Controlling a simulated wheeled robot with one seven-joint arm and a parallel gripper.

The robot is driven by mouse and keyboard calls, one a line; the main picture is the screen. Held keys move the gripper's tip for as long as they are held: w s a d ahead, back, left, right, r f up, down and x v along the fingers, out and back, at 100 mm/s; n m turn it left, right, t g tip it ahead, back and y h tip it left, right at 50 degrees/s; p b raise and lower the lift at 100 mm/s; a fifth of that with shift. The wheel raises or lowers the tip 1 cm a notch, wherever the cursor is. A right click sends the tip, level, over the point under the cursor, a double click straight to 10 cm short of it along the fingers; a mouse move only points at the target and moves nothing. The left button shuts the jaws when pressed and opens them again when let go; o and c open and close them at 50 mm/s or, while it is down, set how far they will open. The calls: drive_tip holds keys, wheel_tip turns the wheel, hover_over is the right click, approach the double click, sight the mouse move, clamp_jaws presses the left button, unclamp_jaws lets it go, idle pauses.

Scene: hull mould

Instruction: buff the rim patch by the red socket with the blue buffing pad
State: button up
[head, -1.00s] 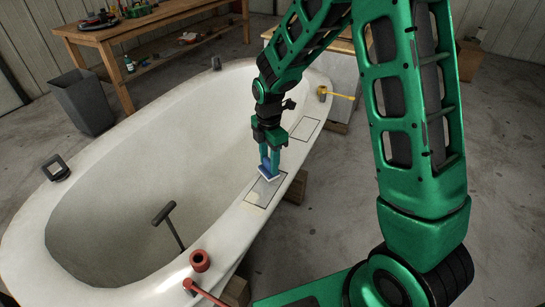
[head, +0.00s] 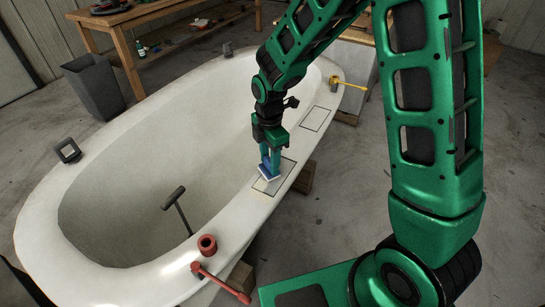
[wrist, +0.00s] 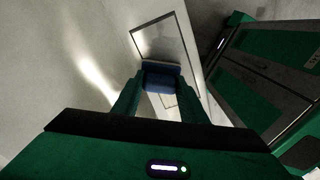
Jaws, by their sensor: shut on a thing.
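The blue buffing pad (head: 268,171) is in my gripper (head: 269,163), which is shut on it. In the wrist view the pad (wrist: 160,77) sits between the fingers, over an outlined patch (wrist: 166,40). In the head view this outlined rim patch (head: 279,179) lies on the near right side of the white hull mould, and the pad is at its left part. I cannot tell whether the pad touches the surface. The red socket (head: 207,244) stands on the rim closer to me, with a red lever (head: 222,283) beside it.
A second outlined patch (head: 317,119) and a yellow socket with a lever (head: 334,83) are farther along the rim. A grey bin (head: 94,87) and a wooden workbench (head: 120,40) are behind.

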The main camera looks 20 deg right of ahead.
drive_tip(key=shift+s+a, duration=2.75)
drive_tip(key=shift+s, duration=0.1)
wheel_tip(320, 180, up, 7)
